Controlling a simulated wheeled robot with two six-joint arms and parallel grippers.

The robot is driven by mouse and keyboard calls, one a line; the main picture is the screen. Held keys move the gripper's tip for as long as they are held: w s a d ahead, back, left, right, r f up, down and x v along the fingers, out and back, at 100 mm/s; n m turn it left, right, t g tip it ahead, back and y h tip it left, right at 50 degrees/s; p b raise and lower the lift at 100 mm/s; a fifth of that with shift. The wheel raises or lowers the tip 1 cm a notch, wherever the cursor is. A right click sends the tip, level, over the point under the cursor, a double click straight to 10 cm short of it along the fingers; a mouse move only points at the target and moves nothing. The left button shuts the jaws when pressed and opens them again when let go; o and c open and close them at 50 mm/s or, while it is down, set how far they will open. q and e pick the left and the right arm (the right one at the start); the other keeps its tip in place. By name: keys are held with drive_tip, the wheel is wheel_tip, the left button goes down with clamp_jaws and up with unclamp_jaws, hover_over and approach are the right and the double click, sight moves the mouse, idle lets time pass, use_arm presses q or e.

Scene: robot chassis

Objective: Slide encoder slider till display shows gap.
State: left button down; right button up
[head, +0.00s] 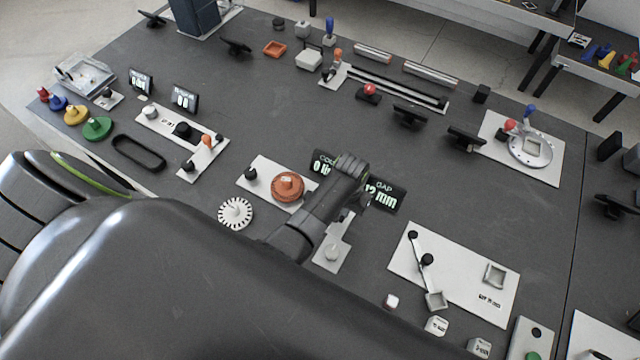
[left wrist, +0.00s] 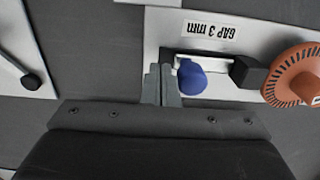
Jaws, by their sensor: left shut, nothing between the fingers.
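The blue slider knob (left wrist: 192,78) sits in a slot on a white plate (left wrist: 225,52) labelled "GAP 3 mm", upside down in the left wrist view. A black block (left wrist: 248,72) and an orange slotted disc (left wrist: 290,78) lie to its right; the disc also shows in the head view (head: 287,187). My left gripper (left wrist: 162,82) is shut and empty, just left of the knob; I cannot tell whether it touches. In the head view, my gripper (head: 347,216) and arm hide the knob. The GAP display (head: 386,196) is partly covered; its visible digits end in "2 mm".
A second display (head: 322,163) is partly hidden behind my arm. A small plate with a silver button (head: 333,252) lies near my gripper. A white lever panel (head: 460,280) is to the right, a white toothed wheel (head: 236,213) to the left. Free tabletop lies beyond the displays.

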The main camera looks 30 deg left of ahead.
use_arm(q)
drive_tip(key=shift+a+p, duration=0.4)
drive_tip(key=shift+a, duration=0.2)
idle(1.8)
drive_tip(key=shift+d, duration=0.35)
drive_tip(key=shift+d, duration=0.3)
drive_tip(key=shift+r+p, duration=1.2)
drive_tip(key=shift+r, duration=0.7)
wheel_tip(320, 180, up, 4)
drive_tip(key=shift+r, duration=0.1)
